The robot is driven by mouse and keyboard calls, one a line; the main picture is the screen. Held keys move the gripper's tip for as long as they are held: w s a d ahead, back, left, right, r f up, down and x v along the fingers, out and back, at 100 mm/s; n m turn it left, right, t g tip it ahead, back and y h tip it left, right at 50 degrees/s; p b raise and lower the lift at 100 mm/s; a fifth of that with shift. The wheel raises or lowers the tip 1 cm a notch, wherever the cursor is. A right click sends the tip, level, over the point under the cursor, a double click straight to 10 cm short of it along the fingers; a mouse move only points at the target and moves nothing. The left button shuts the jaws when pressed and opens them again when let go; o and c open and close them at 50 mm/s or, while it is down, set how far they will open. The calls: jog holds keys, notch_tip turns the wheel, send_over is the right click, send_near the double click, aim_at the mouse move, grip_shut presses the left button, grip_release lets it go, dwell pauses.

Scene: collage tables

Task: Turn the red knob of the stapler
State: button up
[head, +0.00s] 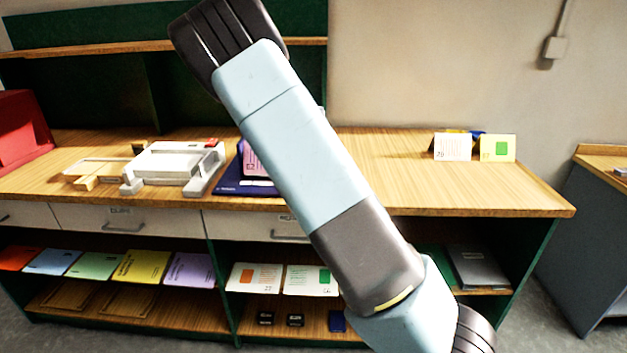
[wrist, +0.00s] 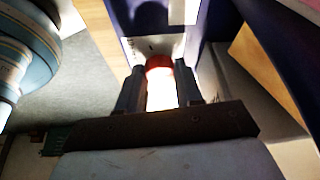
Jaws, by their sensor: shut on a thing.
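A white machine (head: 175,163), which looks like the stapler, sits on the wooden bench top at the left in the head view. A small red part (head: 211,143) shows at its back right corner. In the wrist view my gripper (wrist: 159,85) has one dark finger on each side of a red-topped piece, the red knob (wrist: 159,62). The fingers are shut on it. Its lower part between the fingers is glaring white, so its shape and turn angle cannot be told. In the head view my gripper is not visible; my arm crosses the middle of the picture.
A dark blue folder or stand (head: 240,180) with a pink card is just right of the machine. Wooden pieces (head: 100,172) lie left of it. Cards (head: 452,147) stand at the bench's right, where the top is mostly clear. A red box (head: 20,130) is far left.

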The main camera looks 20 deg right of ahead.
jog(key=shift+s+d+f, duration=0.1)
jog(key=o, duration=1)
jog(key=v, duration=1.3)
jog(key=shift+r, duration=0.4)
